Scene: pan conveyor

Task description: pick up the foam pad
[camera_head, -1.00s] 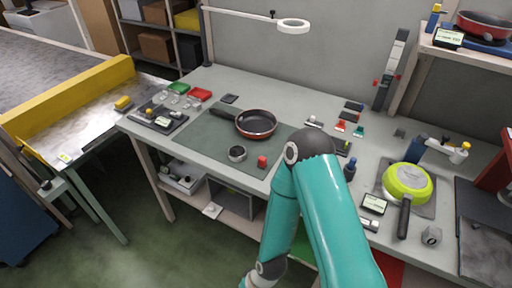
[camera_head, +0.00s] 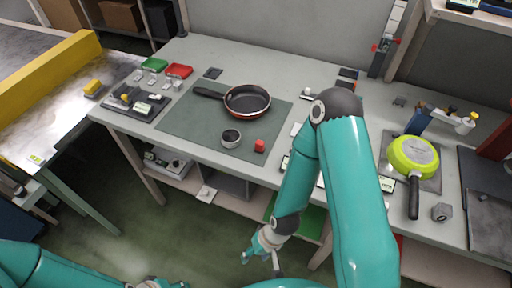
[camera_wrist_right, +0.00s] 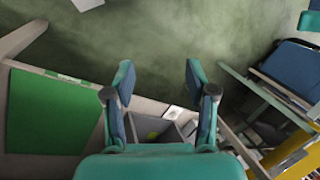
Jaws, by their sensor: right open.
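I cannot tell for certain which thing is the foam pad; a small dark flat square (camera_head: 213,73) lies on the workbench behind the green mat, and it may be the pad. My right gripper (camera_head: 264,256) hangs low in front of the bench, over the floor and well apart from that square. In the right wrist view its two fingers (camera_wrist_right: 160,88) are spread with nothing between them. My left arm enters at the bottom left, and its gripper fingers are outside the picture.
A red pan (camera_head: 247,101), a round dark tin (camera_head: 231,138) and a red cube (camera_head: 259,146) are on the green mat (camera_head: 190,125). A lime pan (camera_head: 413,155) lies at right. A yellow block (camera_head: 92,87) sits on the conveyor. The bench front edge is close above my right gripper.

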